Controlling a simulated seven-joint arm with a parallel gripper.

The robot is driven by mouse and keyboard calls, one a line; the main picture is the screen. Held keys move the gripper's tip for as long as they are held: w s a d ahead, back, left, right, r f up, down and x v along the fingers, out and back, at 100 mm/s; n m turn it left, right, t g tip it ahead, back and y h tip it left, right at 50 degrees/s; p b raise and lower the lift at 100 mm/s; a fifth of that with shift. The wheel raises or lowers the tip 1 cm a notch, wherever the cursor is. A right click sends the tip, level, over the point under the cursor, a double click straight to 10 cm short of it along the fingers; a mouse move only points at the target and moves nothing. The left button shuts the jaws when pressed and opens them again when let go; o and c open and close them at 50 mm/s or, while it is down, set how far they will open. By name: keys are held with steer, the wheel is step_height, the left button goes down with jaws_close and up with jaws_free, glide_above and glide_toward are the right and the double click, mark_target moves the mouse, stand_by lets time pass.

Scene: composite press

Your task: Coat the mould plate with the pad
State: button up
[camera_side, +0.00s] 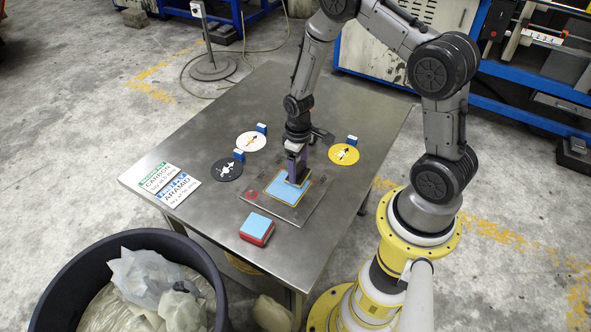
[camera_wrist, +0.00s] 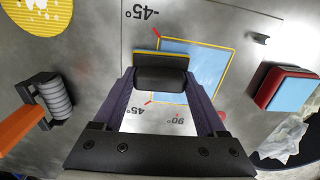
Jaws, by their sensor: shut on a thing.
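The mould plate (camera_side: 310,205) is a flat metal plate on the table, with angle marks that show in the wrist view (camera_wrist: 205,28). A light blue square (camera_side: 281,192) with a yellow outline lies on it; it also shows in the wrist view (camera_wrist: 205,55). My gripper (camera_side: 295,164) is over the square's far right part in the side view. Its purple fingers are shut on a black pad (camera_wrist: 160,78) with a yellow edge. The pad is low at the square; I cannot tell whether it touches. The fingers and pad hide part of the square.
A red block with a blue top (camera_side: 257,228) stands near the table's front edge. White, black (camera_side: 227,169) and yellow (camera_side: 343,154) discs with blue tabs lie around. A grey ridged roller (camera_wrist: 46,98) has an orange handle. Two cards lie left; a black bin (camera_side: 60,275) stands beside the table.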

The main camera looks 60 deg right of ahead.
steer(key=shift+a, duration=4.4)
steer(key=shift+w, duration=0.8)
steer(key=shift+d+f, duration=0.1)
steer(key=shift+d, duration=4.3)
steer(key=shift+s+a, duration=0.1)
steer(key=shift+a, duration=4.3)
step_height(320, 180, up, 7)
